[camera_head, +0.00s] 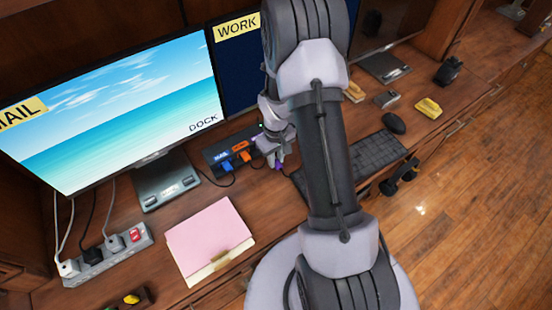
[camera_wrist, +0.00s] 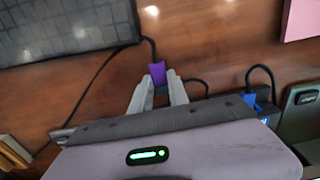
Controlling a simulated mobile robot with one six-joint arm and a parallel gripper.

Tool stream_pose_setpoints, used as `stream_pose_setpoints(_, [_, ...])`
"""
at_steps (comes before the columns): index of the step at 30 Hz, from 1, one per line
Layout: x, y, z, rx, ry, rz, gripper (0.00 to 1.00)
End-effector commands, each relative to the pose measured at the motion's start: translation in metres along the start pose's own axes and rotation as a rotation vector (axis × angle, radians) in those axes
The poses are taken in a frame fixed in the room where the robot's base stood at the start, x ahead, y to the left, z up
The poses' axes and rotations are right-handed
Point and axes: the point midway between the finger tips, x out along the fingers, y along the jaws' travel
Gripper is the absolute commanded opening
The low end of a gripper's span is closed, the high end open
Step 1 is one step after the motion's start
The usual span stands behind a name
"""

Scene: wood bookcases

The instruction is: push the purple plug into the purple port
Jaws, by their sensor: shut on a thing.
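My gripper (camera_head: 279,163) is at the right end of the dark dock (camera_head: 213,156), close in front of it. Its two fingers, also seen in the wrist view (camera_wrist: 158,82), are shut on the purple plug (camera_wrist: 157,72). The plug's cable runs away toward the keyboard. A bit of the purple plug (camera_head: 280,167) shows below the fingers in the head view. The purple port cannot be made out; my gripper and wrist cover that part of the dock. I cannot tell whether the plug touches the port.
A blue plug (camera_head: 227,165) and an orange plug (camera_head: 245,156) sit in the dock, left of my gripper. A monitor (camera_head: 120,110) stands behind. A keyboard (camera_head: 370,160), pink folder (camera_head: 210,235) and power strip (camera_head: 110,257) lie on the desk.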

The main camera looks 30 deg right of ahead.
Motion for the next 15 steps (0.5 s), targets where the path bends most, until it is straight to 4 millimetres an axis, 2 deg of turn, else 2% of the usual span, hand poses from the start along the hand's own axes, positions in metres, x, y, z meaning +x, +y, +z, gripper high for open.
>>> stream_pose_setpoints(9, [0.0,0.0,-0.04,-0.001,0.003,0.001,0.0])
stream_pose_setpoints(15, [0.0,0.0,-0.052,-0.001,0.002,0.001,0.0])
